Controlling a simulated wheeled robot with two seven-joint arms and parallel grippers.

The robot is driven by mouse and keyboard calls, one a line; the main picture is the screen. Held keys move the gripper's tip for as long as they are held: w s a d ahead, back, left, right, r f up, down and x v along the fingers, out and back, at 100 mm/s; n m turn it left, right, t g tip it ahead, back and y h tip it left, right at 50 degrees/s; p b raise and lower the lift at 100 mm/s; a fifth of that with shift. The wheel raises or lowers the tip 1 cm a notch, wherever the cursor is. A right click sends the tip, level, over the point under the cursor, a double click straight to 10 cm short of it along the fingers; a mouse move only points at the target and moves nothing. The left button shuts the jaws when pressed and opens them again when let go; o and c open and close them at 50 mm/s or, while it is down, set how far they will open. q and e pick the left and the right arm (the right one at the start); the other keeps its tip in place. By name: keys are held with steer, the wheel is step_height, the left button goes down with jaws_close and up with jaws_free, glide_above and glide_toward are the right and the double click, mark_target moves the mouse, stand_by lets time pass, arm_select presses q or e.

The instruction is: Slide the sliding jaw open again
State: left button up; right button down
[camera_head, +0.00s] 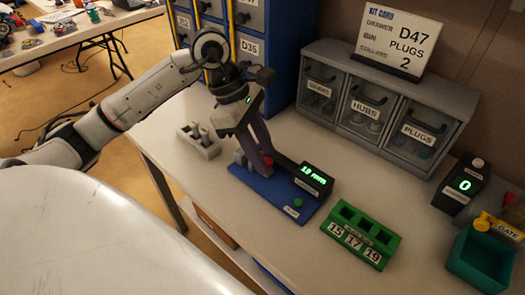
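A measuring device on a blue base (270,192) stands on the bench in the head view. It has a lit green display (312,174), whose digits are too small to read surely, and a green button (298,202). A small grey block (240,157) stands at its left end, and a red part (268,160) shows beside my fingers. My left gripper (265,158) points down over the device, its dark fingers at the red part. The fingers overlap in this view, so their gap and any grip are unclear. The sliding jaw is largely hidden behind them. My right gripper is out of view.
A light grey holder (199,142) stands left of the device. A green block with numbered slots (361,235) and a teal bin (480,262) are to the right. A grey drawer unit (385,105) and blue cabinet (285,45) stand behind. The bench front is clear.

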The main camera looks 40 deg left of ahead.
mark_target(277, 182)
arm_select(q)
jaws_close()
steer(key=shift+s+d, duration=0.15)
steer(key=shift+d, duration=2.1)
steer(key=shift+a, duration=0.1)
steer(key=shift+o, duration=1.4)
jaws_free()
steer(key=v, duration=1)
steer(key=shift+r+b, duration=0.2)
steer(key=shift+b, duration=0.1)
steer(key=shift+s, duration=0.15)
